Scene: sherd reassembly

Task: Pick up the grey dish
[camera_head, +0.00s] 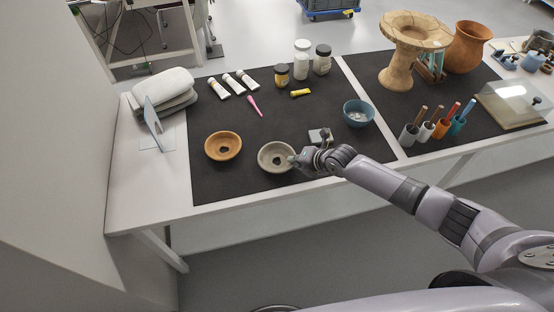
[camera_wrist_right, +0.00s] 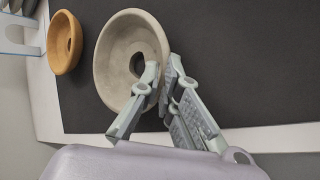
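The grey dish (camera_head: 272,149) is a shallow round bowl with a dark round spot in its middle, near the front edge of the black mat. It fills the upper middle of the right wrist view (camera_wrist_right: 112,62). My right gripper (camera_head: 294,161) is at the dish's right side. In the right wrist view its fingers (camera_wrist_right: 162,70) straddle the rim, one inside the bowl and one outside, close together with the wall pinched between them. I cannot tell whether the dish is clear of the mat. My left gripper is not in view.
An orange dish (camera_head: 223,146) sits just left of the grey one. A small grey block (camera_head: 318,135) and a blue bowl (camera_head: 357,113) lie to the right. Tubes, jars and a pink tool (camera_head: 256,107) are behind. A blue stand (camera_head: 153,124) is at the left.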

